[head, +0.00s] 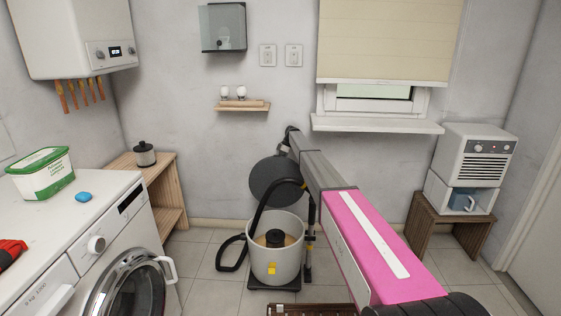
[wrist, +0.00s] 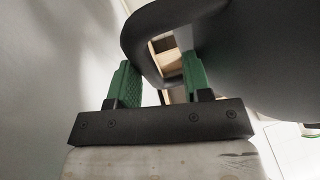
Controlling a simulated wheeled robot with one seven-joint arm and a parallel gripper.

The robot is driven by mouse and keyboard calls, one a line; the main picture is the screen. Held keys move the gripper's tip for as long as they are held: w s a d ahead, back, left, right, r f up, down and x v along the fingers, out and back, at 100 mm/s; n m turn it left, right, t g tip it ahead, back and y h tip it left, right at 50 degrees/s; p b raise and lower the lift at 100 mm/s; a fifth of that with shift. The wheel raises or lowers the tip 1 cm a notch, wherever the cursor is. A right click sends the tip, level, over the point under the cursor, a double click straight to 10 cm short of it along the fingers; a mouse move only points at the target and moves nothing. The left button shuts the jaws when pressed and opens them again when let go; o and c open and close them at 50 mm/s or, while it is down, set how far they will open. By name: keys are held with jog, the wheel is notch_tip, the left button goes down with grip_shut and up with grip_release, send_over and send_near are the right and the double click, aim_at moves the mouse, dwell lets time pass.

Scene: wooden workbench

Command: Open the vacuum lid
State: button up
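The vacuum (head: 278,262) is a light grey bucket with a yellow tag, standing on the floor. Its round dark lid (head: 275,182) stands raised and steeply tilted above the back of the bucket, so the inside and a black cylinder (head: 275,238) show. My gripper (head: 291,132) is at the top of the lid, small and dark in the head view. In the wrist view my gripper's green fingers (wrist: 160,72) stand apart, on either side of one limb of the lid's black loop handle (wrist: 142,48). A gap shows between the limb and the right finger.
A black hose (head: 255,212) arches over the bucket to the floor at left. A washing machine (head: 105,250) and wooden shelf (head: 170,190) are at left. A window sill (head: 375,124) juts out to the right of my gripper. A stool with a heater (head: 470,155) is at right.

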jog(key=shift+r, duration=0.1)
jog(key=v, duration=0.7)
jog(key=shift+d+r, duration=0.1)
jog(key=shift+r, duration=0.1)
